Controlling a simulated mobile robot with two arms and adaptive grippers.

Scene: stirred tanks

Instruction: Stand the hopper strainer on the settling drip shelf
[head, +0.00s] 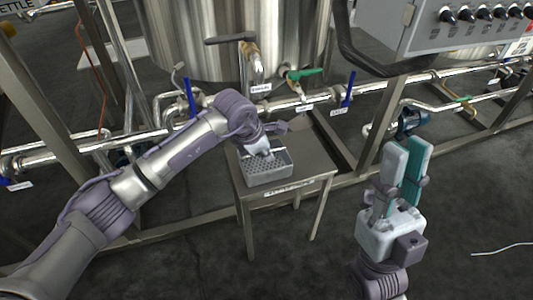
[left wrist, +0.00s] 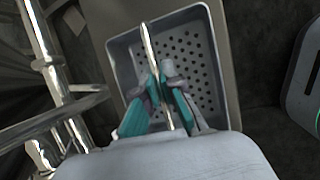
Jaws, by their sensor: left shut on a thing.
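The hopper strainer (head: 268,177) is a grey metal box with a perforated floor and a thin bar handle. It is at the left front of the small metal table (head: 312,163), which has a label on its front edge. It looks upright; whether it rests on the top or hangs just above is unclear. My left gripper (head: 266,154) is shut on its handle. In the left wrist view the teal fingers pinch the bar, with the strainer (left wrist: 207,62) beneath.
Behind the table runs a steel pipe (head: 400,82) with blue-handled and green-handled valves, below a large steel tank (head: 180,40). A grey control box (head: 440,30) overhangs at upper right. The table's right side and the front floor are clear.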

